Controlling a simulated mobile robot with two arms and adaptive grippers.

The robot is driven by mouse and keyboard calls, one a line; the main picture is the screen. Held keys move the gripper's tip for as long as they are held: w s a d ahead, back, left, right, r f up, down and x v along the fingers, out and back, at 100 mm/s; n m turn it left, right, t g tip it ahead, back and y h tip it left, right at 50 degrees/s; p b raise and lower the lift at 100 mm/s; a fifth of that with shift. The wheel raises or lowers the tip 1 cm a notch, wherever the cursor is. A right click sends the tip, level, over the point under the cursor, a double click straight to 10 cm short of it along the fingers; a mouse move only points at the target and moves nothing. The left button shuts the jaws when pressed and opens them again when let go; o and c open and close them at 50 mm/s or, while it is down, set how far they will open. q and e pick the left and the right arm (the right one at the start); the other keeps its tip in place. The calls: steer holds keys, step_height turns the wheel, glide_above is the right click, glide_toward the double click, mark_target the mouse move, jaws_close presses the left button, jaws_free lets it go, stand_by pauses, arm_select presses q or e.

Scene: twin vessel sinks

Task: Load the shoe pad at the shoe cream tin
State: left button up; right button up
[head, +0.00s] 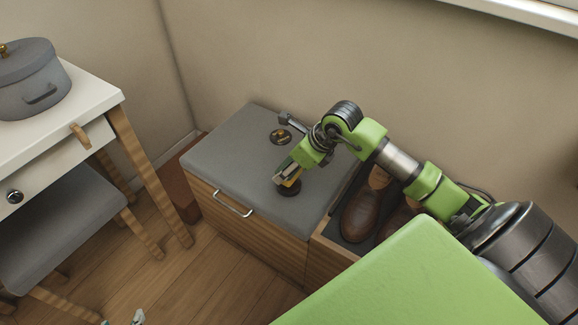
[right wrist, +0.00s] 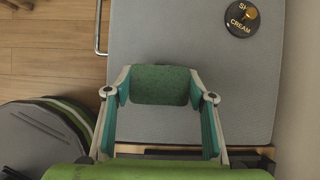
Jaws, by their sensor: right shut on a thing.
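The shoe cream tin (head: 281,136), a round dark tin with gold detail, sits on the grey cabinet top. Its lettered black face (right wrist: 253,18) shows at the upper right of the right wrist view. My right gripper (head: 288,179) is shut on the shoe pad (right wrist: 160,85), a green block between its fingertips. In the head view the pad's dark lower part (head: 289,188) shows below the fingers, nearer the cabinet's front edge than the tin; I cannot tell whether it touches the surface. My left gripper (head: 122,319) shows only as two separated fingertips at the bottom edge.
The grey cabinet top (head: 225,150) is otherwise clear. Brown shoes (head: 362,215) stand in an open compartment at its right, below my right arm. A white table (head: 85,95) with a grey pot (head: 35,80) and a grey stool (head: 60,215) stand at left. The wall is behind.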

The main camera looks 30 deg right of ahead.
step_height(320, 180, down, 2)
steer(key=shift+f+b, duration=0.15)
steer(key=shift+b, duration=0.6)
arm_select(q)
steer(key=w+d+r+t+h, duration=0.1)
steer(key=w+d+r+t, duration=0.2)
steer(key=w+r+t, duration=0.2)
steer(key=shift+w+r, duration=0.95)
steer(key=shift+r, duration=0.55)
arm_select(e)
steer(key=shift+f, duration=0.15)
arm_select(q)
steer(key=shift+w+r+t, duration=0.2)
steer(key=shift+r+t, duration=0.1)
steer(key=shift+r, duration=0.2)
arm_select(e)
steer(key=shift+f, duration=0.15)
arm_select(q)
steer(key=shift+w+d+r+t+h+b, duration=0.15)
steer(key=shift+r+t, duration=0.15)
steer(key=shift+r, duration=0.2)
steer(key=shift+w+d+r+t+h+b, duration=0.1)
steer(key=shift+w+r+t+h+b, duration=0.15)
steer(key=shift+r, duration=0.25)
steer(key=shift+w+d+r+t+h+b, duration=0.1)
steer(key=shift+d+r+t, duration=0.05)
steer(key=shift+r+t, duration=0.3)
arm_select(e)
steer(key=shift+f, duration=0.4)
